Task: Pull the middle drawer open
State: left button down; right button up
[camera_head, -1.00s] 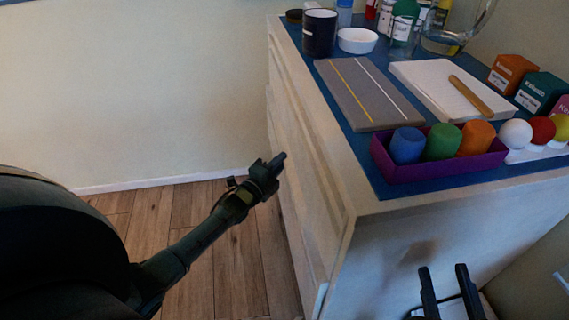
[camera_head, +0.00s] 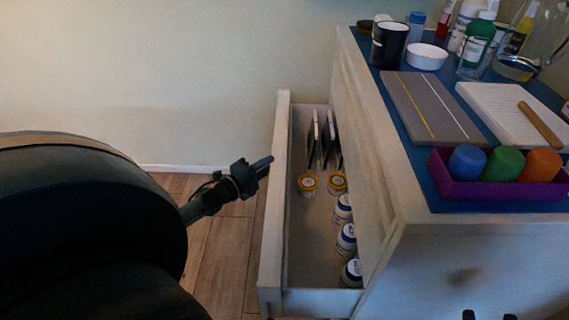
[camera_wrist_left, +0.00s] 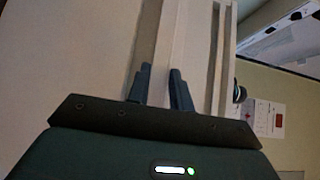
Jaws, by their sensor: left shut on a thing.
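The pale drawer (camera_head: 272,215) stands pulled out from the left side of the wooden cabinet (camera_head: 440,265), with its inside showing. Its level among the drawers is hard to tell. My left gripper (camera_head: 264,165) is at the outer face of the drawer front, shut on its handle. The handle is hidden in the head view. In the left wrist view a pale strip (camera_wrist_left: 166,50) passes between the two dark fingers of my left gripper (camera_wrist_left: 162,88). My right gripper (camera_head: 489,316) shows only its two fingertips at the bottom edge, apart and empty, in front of the cabinet's end panel.
The drawer holds several jars (camera_head: 346,238) and dark upright flat items (camera_head: 320,140). The cabinet top carries a purple tray (camera_head: 495,189) with coloured pieces, a grey board (camera_head: 430,108), a black cup (camera_head: 389,45) and bottles. Wood floor (camera_head: 225,250) lies left of the drawer.

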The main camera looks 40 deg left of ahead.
pick_arm(q)
jog(key=s+a+b, duration=0.1)
jog(key=s+a, duration=0.6)
jog(key=a, duration=0.1)
jog(key=shift+a+f, duration=0.35)
jog(key=shift+a, duration=0.05)
pick_arm(e)
jog(key=shift+a, duration=0.15)
pick_arm(q)
jog(key=c, duration=1.5)
grip_release()
jog(key=shift+o, duration=0.9)
jog(key=shift+r, duration=0.1)
pick_arm(e)
jog(key=shift+w, duration=0.1)
